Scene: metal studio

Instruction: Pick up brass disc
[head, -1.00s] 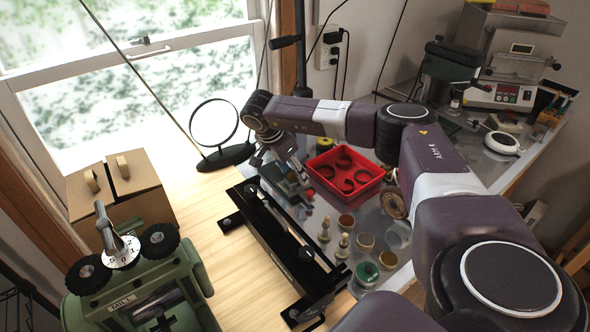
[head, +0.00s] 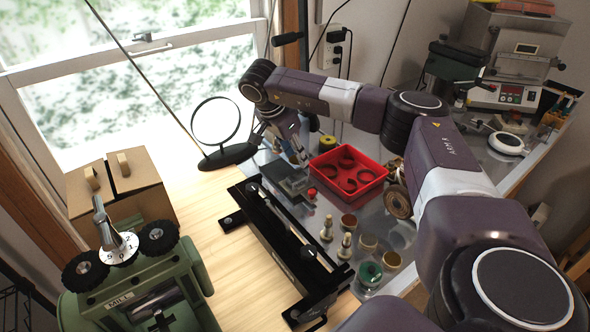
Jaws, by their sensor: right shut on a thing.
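My right gripper (head: 298,156) points down above the grey block, left of the red tray, with its fingers shut. It is shut on the brass disc, which is too small and too covered by the fingers to make out clearly. The fingertips appear raised clear of the grey block (head: 290,184) below them. My left gripper is not in view.
A red tray (head: 374,186) with dark rings stands right of the gripper. Small brass cups (head: 367,243) and pegs (head: 326,229) stand in front. A black rail frame (head: 277,235) lies left of them. A round magnifier (head: 216,122) stands near the window.

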